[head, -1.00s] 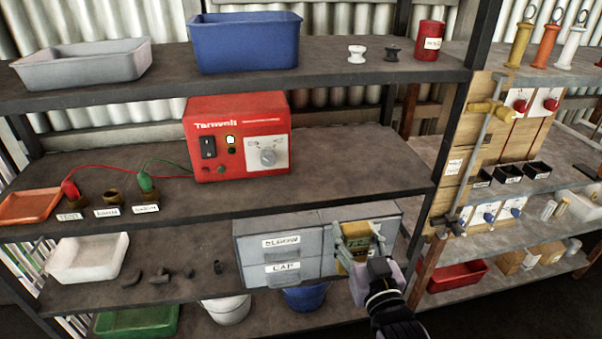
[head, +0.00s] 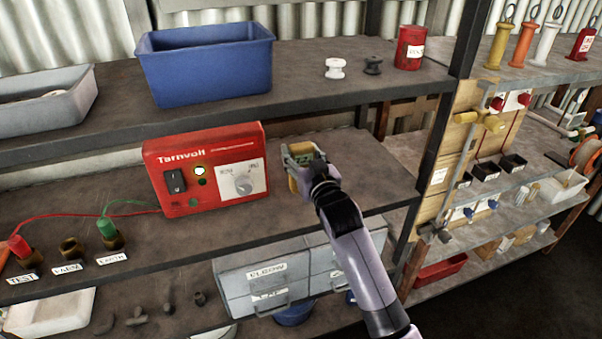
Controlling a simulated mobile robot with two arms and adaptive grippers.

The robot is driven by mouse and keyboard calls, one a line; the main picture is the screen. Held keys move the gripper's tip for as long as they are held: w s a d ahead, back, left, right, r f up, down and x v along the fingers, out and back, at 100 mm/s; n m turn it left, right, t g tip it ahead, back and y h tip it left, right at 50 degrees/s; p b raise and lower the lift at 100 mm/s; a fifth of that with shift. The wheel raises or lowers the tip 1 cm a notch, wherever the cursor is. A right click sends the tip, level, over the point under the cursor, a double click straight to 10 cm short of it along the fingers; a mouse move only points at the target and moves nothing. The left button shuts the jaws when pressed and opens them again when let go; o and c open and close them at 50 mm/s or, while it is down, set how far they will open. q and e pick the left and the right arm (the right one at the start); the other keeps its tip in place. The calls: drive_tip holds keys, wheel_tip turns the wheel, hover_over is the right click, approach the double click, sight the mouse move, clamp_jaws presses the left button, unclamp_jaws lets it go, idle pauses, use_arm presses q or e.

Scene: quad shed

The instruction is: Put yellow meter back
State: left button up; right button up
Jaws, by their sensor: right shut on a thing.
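The yellow meter (head: 303,151) is in my right gripper (head: 306,165), whose fingers are shut on it. A greenish display shows on its top. The gripper and meter are over the middle shelf (head: 372,165), to the right of the red Tarnvolt box (head: 207,168) and apart from it. I cannot tell whether the meter touches the shelf. Part of the meter is hidden by the gripper and wrist. My left gripper does not show.
Grey drawers (head: 266,280) stand below on the lower shelf. A blue bin (head: 205,65) and a red can (head: 410,46) are on the upper shelf. The middle shelf's right end is bare.

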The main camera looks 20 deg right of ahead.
wheel_tip(320, 180, down, 5)
drive_tip(key=shift+r, duration=0.2)
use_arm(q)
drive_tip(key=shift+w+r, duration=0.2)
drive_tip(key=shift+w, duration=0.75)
use_arm(e)
drive_tip(key=shift+f, duration=0.15)
drive_tip(key=o, duration=1.1)
drive_tip(key=shift+c, duration=0.2)
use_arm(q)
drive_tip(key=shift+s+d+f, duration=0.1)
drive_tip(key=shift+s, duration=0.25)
use_arm(e)
drive_tip(key=o, duration=0.4)
drive_tip(key=shift+c, duration=0.2)
